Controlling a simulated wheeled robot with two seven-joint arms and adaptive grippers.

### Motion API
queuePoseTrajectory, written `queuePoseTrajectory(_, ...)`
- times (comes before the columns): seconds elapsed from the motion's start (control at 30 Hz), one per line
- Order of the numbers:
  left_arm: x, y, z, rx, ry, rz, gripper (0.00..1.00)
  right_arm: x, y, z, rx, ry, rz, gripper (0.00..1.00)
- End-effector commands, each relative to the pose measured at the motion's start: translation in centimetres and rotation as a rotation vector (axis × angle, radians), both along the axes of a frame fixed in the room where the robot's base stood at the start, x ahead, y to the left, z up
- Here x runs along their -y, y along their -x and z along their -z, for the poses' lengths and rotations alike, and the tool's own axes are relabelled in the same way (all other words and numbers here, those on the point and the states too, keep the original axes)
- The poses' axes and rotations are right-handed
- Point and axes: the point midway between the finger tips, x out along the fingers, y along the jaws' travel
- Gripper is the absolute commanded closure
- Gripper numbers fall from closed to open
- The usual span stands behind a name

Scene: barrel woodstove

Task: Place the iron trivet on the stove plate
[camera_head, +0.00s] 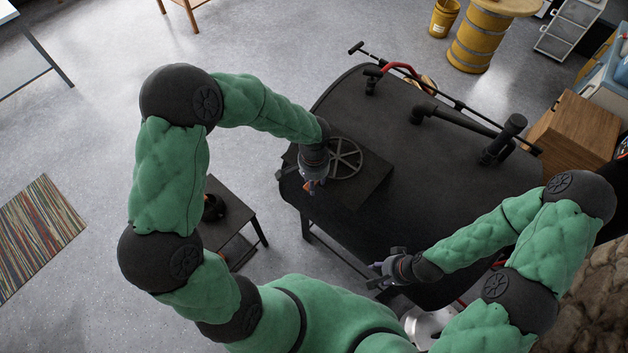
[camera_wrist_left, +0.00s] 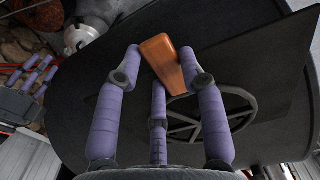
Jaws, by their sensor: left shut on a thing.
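The iron trivet (camera_head: 345,157) is a round, black, spoked ring over the square stove plate (camera_head: 352,195) on the left part of the stove. I cannot tell if it touches the plate. Its orange-brown handle (camera_wrist_left: 167,62) shows between my left fingers in the left wrist view, where the ring (camera_wrist_left: 236,112) lies beyond them. My left gripper (camera_head: 313,187) is shut on the trivet by that handle, at the plate's left edge. My right gripper (camera_head: 381,270) is open and empty over the stove's near edge, and it also shows in the left wrist view (camera_wrist_left: 40,75).
The black barrel stove (camera_head: 430,185) has pipes (camera_head: 455,118) and a rail along its far side. A small dark table (camera_head: 237,215) stands left of it. A wooden cabinet (camera_head: 575,130) stands at the right. A metal pot (camera_head: 430,325) is near my body.

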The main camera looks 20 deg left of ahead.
Motion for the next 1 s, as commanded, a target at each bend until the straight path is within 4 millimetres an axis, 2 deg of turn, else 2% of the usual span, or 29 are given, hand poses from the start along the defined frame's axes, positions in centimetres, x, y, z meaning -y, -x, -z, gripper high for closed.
queuePoseTrajectory(0.17, 0.0, -0.1, 0.1, 0.004, 0.0, -0.001, 1.0, 0.0, 0.0, 0.3, 0.0, 0.0, 0.0, 0.6)
queuePoseTrajectory(0.2, 0.0, 0.0, 0.2, 0.0, 0.0, 0.0, 0.55, 0.0, 0.0, 0.3, 0.0, 0.0, 0.0, 0.6)
queuePoseTrajectory(0.27, 0.0, 0.0, 0.2, 0.0, 0.0, 0.0, 0.38, 0.0, 0.0, 0.2, 0.0, 0.0, 0.0, 0.6)
queuePoseTrajectory(0.7, 0.0, 0.0, -0.2, -0.001, 0.0, 0.0, 0.36, 0.0, 0.0, -0.2, 0.0, 0.0, 0.0, 0.6)
queuePoseTrajectory(0.87, 0.0, -0.1, -2.4, 0.004, -0.001, 0.0, 0.36, 0.0, 0.0, 0.0, 0.0, 0.0, 0.0, 0.6)
queuePoseTrajectory(1.0, 0.0, -0.1, -5.3, 0.006, 0.0, 0.0, 0.36, 0.0, 0.0, 0.1, 0.0, 0.0, 0.0, 0.6)
